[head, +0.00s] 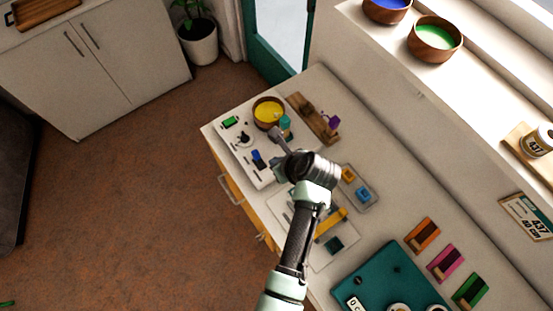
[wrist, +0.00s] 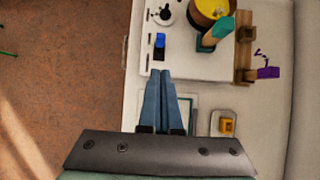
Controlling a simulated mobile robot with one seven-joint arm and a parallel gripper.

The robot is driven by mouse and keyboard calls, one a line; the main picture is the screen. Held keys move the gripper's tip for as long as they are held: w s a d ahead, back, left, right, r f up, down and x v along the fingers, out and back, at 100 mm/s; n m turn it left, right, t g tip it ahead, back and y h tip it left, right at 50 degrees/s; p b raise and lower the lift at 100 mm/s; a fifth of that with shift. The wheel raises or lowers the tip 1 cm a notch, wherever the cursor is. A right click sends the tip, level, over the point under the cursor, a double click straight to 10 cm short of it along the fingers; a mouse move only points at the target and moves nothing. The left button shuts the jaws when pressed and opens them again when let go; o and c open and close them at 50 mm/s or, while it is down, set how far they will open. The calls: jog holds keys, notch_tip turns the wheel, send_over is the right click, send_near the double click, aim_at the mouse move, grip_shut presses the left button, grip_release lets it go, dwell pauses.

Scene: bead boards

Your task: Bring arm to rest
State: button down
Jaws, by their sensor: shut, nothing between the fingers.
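My gripper (wrist: 161,76) is shut and empty, its two blue-grey fingers pressed together in the wrist view. In the head view my arm reaches up from the bottom, and the gripper (head: 277,140) is over the table near the white board (head: 245,168). A blue piece (wrist: 160,40) stands on the board just ahead of the fingertips. A wooden bowl of yellow (head: 268,112) and a teal piece (head: 285,124) are at the board's far side. My wrist hides part of the table beneath it.
A wooden rack (head: 312,118) with a purple piece (head: 333,122) stands behind the board. A small tray (head: 360,190) with yellow and blue pieces lies right of my wrist. A teal board (head: 380,283) and coloured cards are nearer. The floor at left is mostly clear.

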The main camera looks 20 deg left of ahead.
dwell(0.4)
jog(key=w+d+r+n+t+h+b, duration=0.15)
jog(key=w+r+n+t, duration=0.3)
jog(key=r, duration=0.55)
jog(key=w+d+r+n+t+b, duration=0.25)
jog(key=w+r+n, duration=0.2)
jog(key=r, duration=0.55)
jog(key=w+d+r+n+t+h+b, duration=0.15)
jog(key=w+r+n+t, duration=0.3)
jog(key=r, duration=0.55)
jog(key=s+d+r+n+t+b, duration=0.1)
jog(key=s+r+n+t+b, duration=0.15)
jog(key=r, duration=0.65)
jog(key=s+d+r+n+t+b, duration=0.1)
jog(key=s+d+r+n+t, duration=0.2)
jog(key=r, duration=0.6)
jog(key=s+r+n+t+h+b, duration=0.2)
jog(key=s+r+n+t, duration=0.4)
jog(key=s+r, duration=0.6)
jog(key=shift+s+d+r+n, duration=0.2)
jog(key=shift+s+r+n, duration=0.1)
jog(key=shift+s, duration=0.1)
jog(key=shift+f, duration=0.1)
